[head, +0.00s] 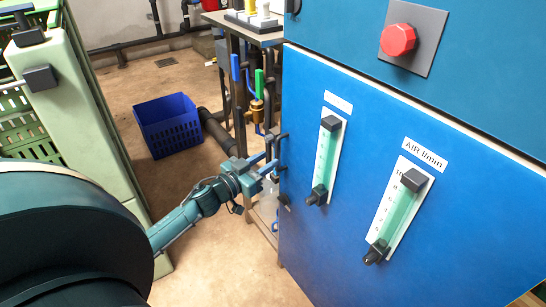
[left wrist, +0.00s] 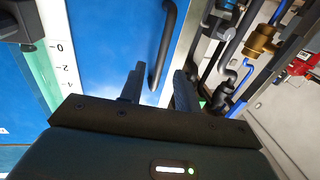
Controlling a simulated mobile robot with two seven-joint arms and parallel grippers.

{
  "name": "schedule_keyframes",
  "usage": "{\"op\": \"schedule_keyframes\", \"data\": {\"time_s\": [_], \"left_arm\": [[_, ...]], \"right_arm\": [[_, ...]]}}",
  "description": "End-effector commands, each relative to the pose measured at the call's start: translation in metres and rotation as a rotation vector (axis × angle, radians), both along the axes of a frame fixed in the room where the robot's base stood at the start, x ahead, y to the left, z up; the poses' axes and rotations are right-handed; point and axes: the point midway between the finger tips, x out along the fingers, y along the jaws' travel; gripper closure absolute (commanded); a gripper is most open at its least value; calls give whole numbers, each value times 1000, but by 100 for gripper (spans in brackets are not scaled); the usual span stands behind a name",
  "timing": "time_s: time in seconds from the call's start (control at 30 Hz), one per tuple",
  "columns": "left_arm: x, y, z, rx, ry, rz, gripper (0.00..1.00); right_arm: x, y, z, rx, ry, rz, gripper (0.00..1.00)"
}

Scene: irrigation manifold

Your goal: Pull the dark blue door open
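The blue door (head: 350,235) fills the right of the head view and the left of the left wrist view (left wrist: 110,45). It carries two flow gauges and has a dark bar handle (left wrist: 168,45) near its edge. The left gripper (head: 270,167) is at the door's left edge, by the handle. In the left wrist view its two dark fingers (left wrist: 158,88) are apart, and the handle's lower end lies between or just beyond them. I cannot tell whether they touch it. My right gripper is not in view.
A red button (head: 398,40) sits on the panel above the door. Pipes and valves (head: 258,110) stand beside the door's edge. The floor between is clear.

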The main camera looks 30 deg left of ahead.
Motion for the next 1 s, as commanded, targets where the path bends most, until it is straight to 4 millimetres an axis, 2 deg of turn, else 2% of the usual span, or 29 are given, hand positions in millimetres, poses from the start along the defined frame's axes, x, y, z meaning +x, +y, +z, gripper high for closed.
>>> {"op": "schedule_keyframes", "data": {"time_s": [0.03,0.2,0.6,1.0], "left_arm": [[9,-2,1,1,-2,0,68],[27,-6,0,0,-1,0,68],[33,-7,0,0,1,0,68],[33,-7,0,0,1,0,100]], "right_arm": [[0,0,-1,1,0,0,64],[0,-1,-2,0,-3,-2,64],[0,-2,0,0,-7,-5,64],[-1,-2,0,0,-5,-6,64]]}}
